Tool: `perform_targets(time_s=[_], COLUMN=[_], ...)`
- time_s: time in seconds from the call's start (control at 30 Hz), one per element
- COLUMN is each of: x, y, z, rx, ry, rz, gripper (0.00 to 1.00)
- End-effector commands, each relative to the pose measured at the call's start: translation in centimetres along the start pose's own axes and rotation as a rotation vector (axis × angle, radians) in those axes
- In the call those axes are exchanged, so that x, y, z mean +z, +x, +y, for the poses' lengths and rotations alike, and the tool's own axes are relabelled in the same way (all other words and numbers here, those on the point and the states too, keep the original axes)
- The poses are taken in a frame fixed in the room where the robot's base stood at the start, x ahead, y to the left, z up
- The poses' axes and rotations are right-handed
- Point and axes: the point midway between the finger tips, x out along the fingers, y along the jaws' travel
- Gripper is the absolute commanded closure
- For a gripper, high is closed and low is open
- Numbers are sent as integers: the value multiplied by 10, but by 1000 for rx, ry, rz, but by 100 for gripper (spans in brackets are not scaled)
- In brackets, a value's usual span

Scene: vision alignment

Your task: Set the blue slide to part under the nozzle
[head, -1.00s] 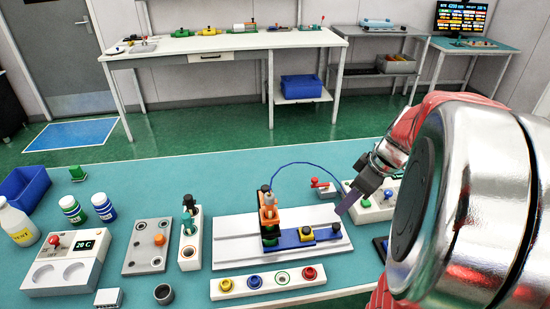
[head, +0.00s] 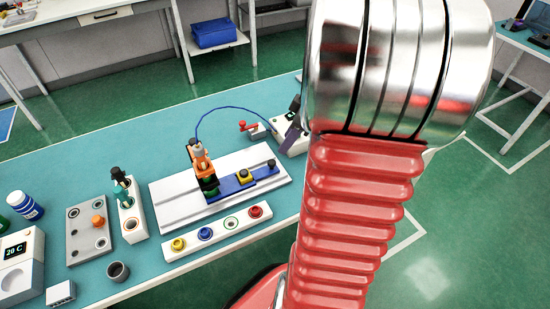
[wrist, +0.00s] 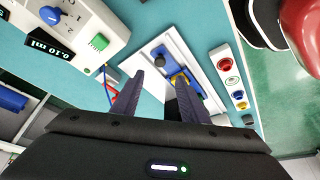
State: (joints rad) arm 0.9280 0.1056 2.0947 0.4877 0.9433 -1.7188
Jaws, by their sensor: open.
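The blue slide (head: 228,187) lies on the white rail base (head: 172,206) and carries a yellow part (head: 244,176) with a dark centre. A black knob (head: 271,163) stands at its right end. The orange nozzle stand (head: 203,163) rises over the slide's left end, with a green piece below it. My gripper is open and empty in the wrist view (wrist: 158,78). There its fingers point towards the base, with the knob (wrist: 160,53) just beyond the tips and the yellow part (wrist: 180,78) by the right finger. In the head view my arm hides most of the gripper.
A white strip with coloured buttons (head: 218,228) lies in front of the base. A small box with a red lever (head: 248,127) stands behind it. A white holder (head: 132,222) and a grey plate (head: 88,235) stand to the left. A blue tube arcs behind the nozzle.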

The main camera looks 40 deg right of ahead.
Motion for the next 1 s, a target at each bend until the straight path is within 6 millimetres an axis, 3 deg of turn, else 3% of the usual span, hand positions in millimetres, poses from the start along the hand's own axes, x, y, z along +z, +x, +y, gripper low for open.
perform_targets(time_s=[0.6,0.8,1.0], x=[0,0,0], y=[94,108,110], z=[-1,0,0], rx=[-4,-1,1], ry=[-1,0,-1], rz=[-1,-1,-1], gripper=[60,60,60])
